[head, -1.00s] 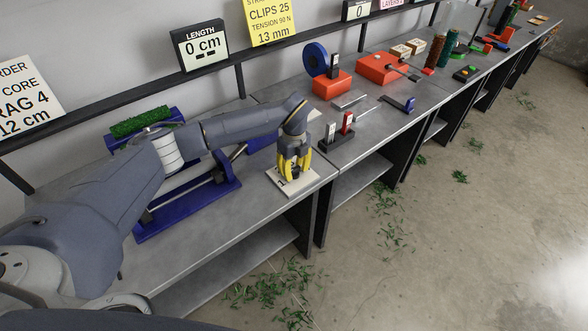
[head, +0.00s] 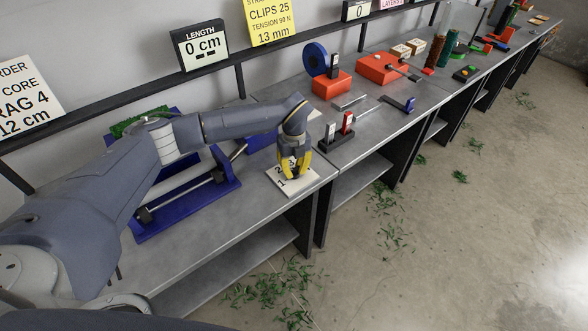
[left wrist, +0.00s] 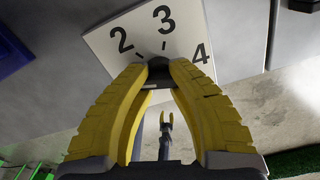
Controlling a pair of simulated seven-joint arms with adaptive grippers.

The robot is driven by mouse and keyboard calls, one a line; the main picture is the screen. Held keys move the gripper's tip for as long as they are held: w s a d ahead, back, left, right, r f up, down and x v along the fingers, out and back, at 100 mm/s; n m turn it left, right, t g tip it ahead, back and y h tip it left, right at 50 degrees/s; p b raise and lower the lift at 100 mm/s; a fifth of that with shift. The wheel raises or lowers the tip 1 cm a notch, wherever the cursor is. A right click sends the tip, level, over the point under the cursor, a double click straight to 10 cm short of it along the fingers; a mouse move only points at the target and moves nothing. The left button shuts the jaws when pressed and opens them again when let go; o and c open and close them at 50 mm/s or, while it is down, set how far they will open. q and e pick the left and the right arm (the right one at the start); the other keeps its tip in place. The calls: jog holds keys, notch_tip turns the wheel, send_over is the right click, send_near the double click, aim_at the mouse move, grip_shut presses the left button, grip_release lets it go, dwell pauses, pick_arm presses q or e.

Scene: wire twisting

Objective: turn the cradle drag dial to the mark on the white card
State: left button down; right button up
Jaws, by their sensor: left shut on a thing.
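The drag dial's white plate (head: 303,184) lies near the front edge of the bench. In the left wrist view the plate (left wrist: 103,42) shows the numbers 2, 3 and 4 with tick marks. A small dark knob (left wrist: 159,64) sits below the 3. My left gripper (head: 293,173) points down over the plate, its yellow fingers closed on the knob. The fingers hide most of the knob, and I cannot tell where its pointer stands. The white card (head: 28,98) at the left reads DRAG 4 and 12 cm.
The blue cradle frame (head: 185,208) with its rod lies left of the dial, partly behind my left arm. A small dark stand (head: 340,138) with red and white pieces stands to the right. Green clippings (head: 268,287) litter the floor beyond the bench edge.

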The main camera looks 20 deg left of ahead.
pick_arm(q)
jog(key=m, duration=0.4)
jog(key=shift+m, duration=0.4)
jog(key=m, duration=0.3)
jog(key=shift+m, duration=0.3)
jog(key=m, duration=1.2)
jog(key=shift+m, duration=0.3)
jog(key=m, duration=0.3)
jog(key=shift+m, duration=0.4)
jog(key=m, duration=0.4)
jog(key=shift+m, duration=1.9)
